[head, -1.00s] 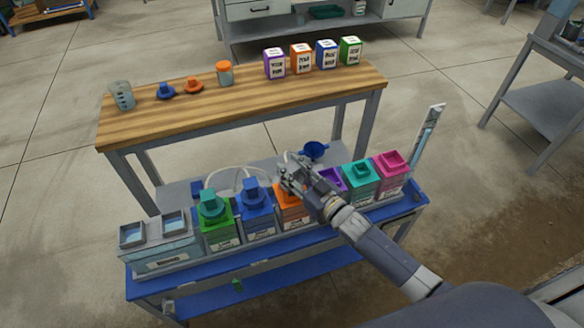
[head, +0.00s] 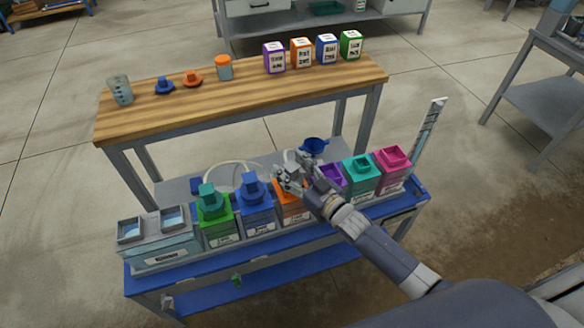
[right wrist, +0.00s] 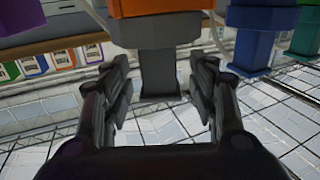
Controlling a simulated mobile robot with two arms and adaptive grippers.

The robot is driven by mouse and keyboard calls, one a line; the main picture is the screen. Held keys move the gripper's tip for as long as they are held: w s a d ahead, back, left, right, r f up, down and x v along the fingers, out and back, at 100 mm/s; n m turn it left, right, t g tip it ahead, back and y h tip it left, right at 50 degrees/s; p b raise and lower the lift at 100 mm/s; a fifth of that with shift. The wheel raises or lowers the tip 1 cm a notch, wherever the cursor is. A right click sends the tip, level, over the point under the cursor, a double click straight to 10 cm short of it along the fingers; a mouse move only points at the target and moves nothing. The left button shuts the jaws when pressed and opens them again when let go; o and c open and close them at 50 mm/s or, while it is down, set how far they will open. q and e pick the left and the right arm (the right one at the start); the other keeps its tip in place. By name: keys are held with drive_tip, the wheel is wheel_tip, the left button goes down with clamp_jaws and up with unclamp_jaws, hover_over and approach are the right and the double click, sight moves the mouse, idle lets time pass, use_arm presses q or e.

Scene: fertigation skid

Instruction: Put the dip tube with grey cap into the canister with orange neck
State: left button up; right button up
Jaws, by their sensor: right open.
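The canister with orange neck (head: 291,214) stands in the row on the blue bench, partly hidden by my right gripper (head: 292,168). The grey cap (head: 291,157) of the dip tube sits upright on the orange neck. In the right wrist view, which looks upside down, the grey cap (right wrist: 160,60) meets the orange neck (right wrist: 160,8). My right gripper (right wrist: 160,92) is open there, with one finger on each side of the cap and visible gaps. The tube itself is hidden, apparently inside the canister. My left gripper is out of view.
Green (head: 218,233) and blue (head: 256,222) canisters with caps stand left; purple, teal (head: 361,185) and magenta (head: 394,172) ones stand right. A two-well tray (head: 160,256) is at the left end. A blue funnel (head: 314,145) lies behind. Pale hoses loop behind the caps.

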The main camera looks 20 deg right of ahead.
drive_tip(key=v, duration=1.2)
idle(0.6)
